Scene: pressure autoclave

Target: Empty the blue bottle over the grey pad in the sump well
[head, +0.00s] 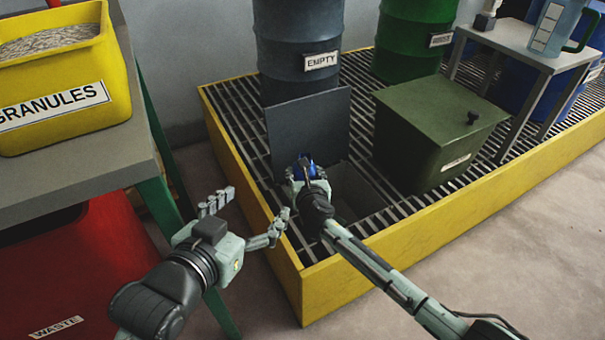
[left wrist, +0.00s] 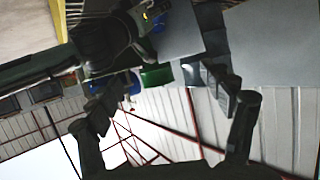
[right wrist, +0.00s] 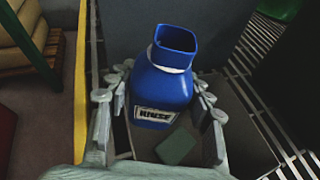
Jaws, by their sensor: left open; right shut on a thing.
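The blue bottle (right wrist: 161,85) is between the fingers of my right gripper (right wrist: 163,100), which is shut on it. Its open mouth and a label show in the right wrist view; its exact tilt is hard to tell. In the head view the bottle (head: 304,165) is mostly hidden by the gripper, beside the open sump well (head: 352,188). The grey pad (right wrist: 178,147) looks grey-green and lies low in the well, past the bottle. In the head view the pad cannot be made out. My left gripper (head: 250,213) is open and empty, left of the bottle, outside the yellow rim.
A raised hatch plate (head: 308,125) stands behind the well. A green box (head: 430,130) sits on the grating right of it, and an EMPTY drum (head: 298,35) behind. The yellow rim (head: 235,165) borders the grating. A granules bin (head: 60,85) is on the left bench.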

